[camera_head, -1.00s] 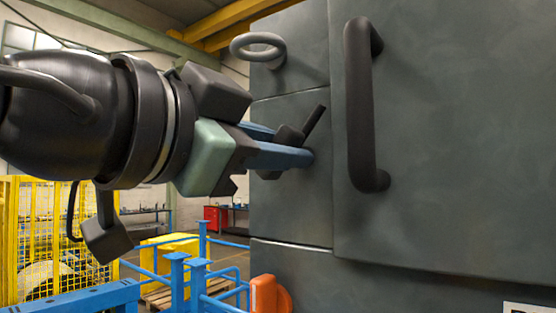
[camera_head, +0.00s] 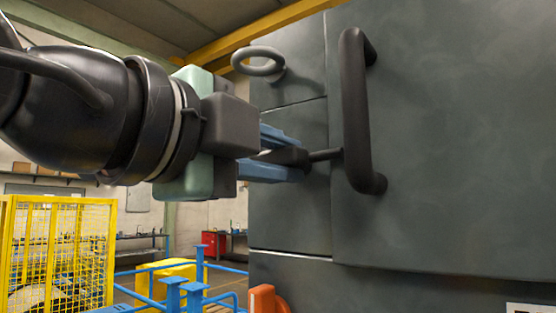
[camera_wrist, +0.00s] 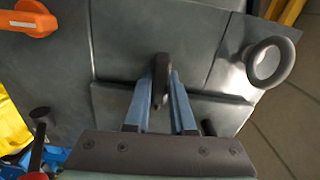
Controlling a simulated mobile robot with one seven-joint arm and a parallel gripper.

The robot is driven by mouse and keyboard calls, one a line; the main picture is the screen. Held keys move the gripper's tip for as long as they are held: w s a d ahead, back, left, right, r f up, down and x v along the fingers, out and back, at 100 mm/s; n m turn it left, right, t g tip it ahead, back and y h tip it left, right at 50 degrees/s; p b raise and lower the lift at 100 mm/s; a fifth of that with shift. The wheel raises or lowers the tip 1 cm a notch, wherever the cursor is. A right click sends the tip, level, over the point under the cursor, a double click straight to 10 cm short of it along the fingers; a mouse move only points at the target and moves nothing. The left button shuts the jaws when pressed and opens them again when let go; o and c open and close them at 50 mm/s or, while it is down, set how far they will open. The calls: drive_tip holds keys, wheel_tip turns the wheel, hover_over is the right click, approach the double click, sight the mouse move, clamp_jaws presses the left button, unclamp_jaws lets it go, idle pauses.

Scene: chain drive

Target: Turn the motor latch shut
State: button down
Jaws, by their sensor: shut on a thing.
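The motor latch (camera_head: 293,156) is a dark knob with a thin lever on the grey cabinet's narrow left panel. Its lever points right, nearly level, and its tip appears close to the large bar handle (camera_head: 356,110); I cannot tell whether they touch. My gripper (camera_head: 284,154) comes from the left, with one blue finger above the latch and one below, shut on it. In the wrist view the latch (camera_wrist: 160,72) stands as a dark upright piece between the fingertips of my gripper (camera_wrist: 158,92). The fingers partly hide the knob.
A grey ring (camera_head: 258,61) sticks out above the latch. An orange handle (camera_head: 263,299) sits below it. Blue railings (camera_head: 200,270) and a yellow mesh fence (camera_head: 60,250) stand to the left.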

drive_tip(key=shift+r+m, duration=0.1)
drive_tip(key=shift+m, duration=0.4)
drive_tip(key=c, duration=0.8)
unclamp_jaws()
drive_tip(key=shift+o, duration=0.2)
